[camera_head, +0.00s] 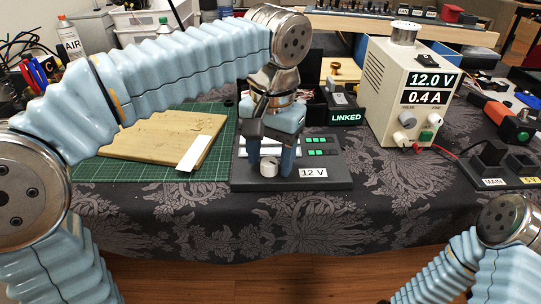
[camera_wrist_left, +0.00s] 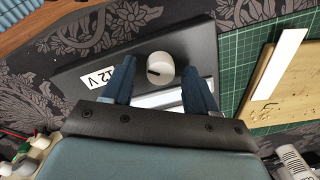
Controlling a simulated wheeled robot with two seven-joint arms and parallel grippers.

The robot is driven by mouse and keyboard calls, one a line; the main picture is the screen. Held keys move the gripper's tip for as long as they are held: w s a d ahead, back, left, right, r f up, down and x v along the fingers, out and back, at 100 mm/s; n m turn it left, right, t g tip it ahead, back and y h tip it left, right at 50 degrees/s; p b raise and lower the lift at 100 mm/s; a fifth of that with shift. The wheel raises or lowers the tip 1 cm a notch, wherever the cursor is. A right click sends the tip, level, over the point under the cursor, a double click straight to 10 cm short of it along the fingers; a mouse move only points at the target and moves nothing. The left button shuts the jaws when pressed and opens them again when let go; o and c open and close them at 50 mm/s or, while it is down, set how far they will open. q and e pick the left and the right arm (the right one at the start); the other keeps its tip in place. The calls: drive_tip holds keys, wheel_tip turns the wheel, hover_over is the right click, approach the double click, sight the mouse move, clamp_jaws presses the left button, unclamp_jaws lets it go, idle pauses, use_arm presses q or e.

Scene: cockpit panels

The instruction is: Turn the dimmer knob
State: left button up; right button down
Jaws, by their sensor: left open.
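The dimmer knob (camera_head: 268,168) is a small white cylinder on a dark panel (camera_head: 243,176) labelled 12 V. In the left wrist view the knob (camera_wrist_left: 160,66) has a dark pointer mark on its face. My left gripper (camera_head: 270,172) points down over the panel, open, with a blue finger on each side of the knob. In the left wrist view its fingertips (camera_wrist_left: 157,66) stand apart from the knob, with gaps on both sides. My right gripper is out of view; only part of my right arm shows at the bottom right.
Green lights (camera_head: 317,146) show on the panel, and a box reading LINKED (camera_head: 345,117) stands behind it. A power supply (camera_head: 388,85) reads 12.0 V and 0.4 A. A wooden board (camera_head: 150,137) lies on a green mat (camera_head: 215,170) to the left.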

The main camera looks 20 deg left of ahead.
use_arm(q)
drive_tip(key=shift+c, duration=0.3)
drive_tip(key=c, duration=1)
drive_tip(key=shift+r+m+p, duration=0.15)
drive_tip(key=shift+m+p, duration=0.95)
drive_tip(key=shift+m, duration=0.4)
drive_tip(key=m+p, duration=0.1)
drive_tip(key=m, duration=0.2)
drive_tip(key=shift+p, duration=0.3)
drive_tip(key=shift+d+m+p, duration=0.1)
drive_tip(key=shift+m+p, duration=0.35)
drive_tip(key=shift+m, duration=0.85)
